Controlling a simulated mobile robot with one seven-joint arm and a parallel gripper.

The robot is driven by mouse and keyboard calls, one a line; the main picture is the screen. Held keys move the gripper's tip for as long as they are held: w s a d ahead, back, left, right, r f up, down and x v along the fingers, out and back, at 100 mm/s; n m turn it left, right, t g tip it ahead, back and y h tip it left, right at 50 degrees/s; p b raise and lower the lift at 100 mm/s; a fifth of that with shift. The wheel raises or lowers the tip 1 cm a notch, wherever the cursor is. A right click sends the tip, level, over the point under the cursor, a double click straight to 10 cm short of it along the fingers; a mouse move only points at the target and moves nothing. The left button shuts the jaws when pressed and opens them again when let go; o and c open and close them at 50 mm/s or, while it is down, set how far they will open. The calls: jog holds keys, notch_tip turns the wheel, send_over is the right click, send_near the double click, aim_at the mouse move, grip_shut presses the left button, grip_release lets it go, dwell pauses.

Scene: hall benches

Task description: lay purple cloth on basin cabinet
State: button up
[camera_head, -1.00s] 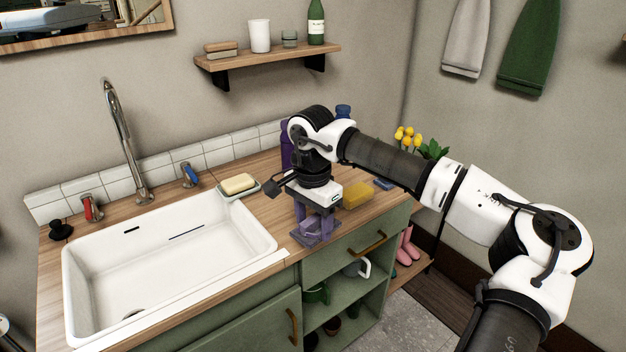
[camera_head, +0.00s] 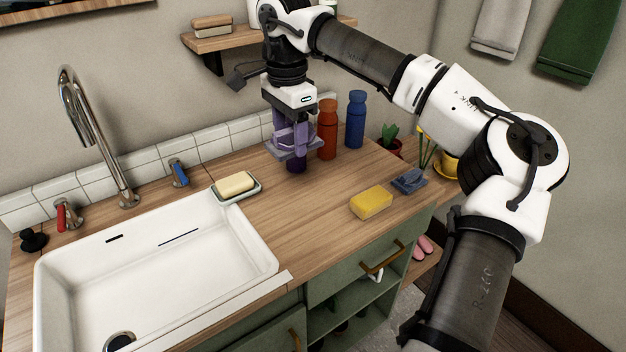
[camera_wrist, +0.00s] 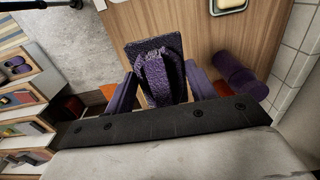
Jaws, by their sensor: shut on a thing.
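The purple cloth (camera_head: 290,152) is folded and hangs from my gripper (camera_head: 293,140), which is shut on it. In the wrist view, the cloth (camera_wrist: 152,72) shows as a raised fold between the two lavender fingers, with a flatter part spreading beyond it. The basin cabinet (camera_head: 290,222) has a wooden top, green fronts and a white sink set in at the left. My gripper and the cloth appear above the rear part of the top, apart from it, though the exact height is hard to tell.
A purple bottle (camera_head: 296,166), partly hidden behind the cloth, a red bottle (camera_head: 327,130) and a blue bottle (camera_head: 355,122) stand along the back. A soap dish (camera_head: 237,190), yellow sponge (camera_head: 371,203) and blue brush (camera_head: 409,181) lie on the top. Bare wood lies between soap and sponge.

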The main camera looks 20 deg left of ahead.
aim_at(294, 220)
notch_tip(294, 220, down, 19)
jog(key=p, duration=0.3)
jog(key=shift+s+f, duration=0.1)
jog(key=shift+f, duration=0.2)
jog(key=o, duration=1)
jog(key=shift+o, duration=0.2)
jog(key=shift+r, duration=0.1)
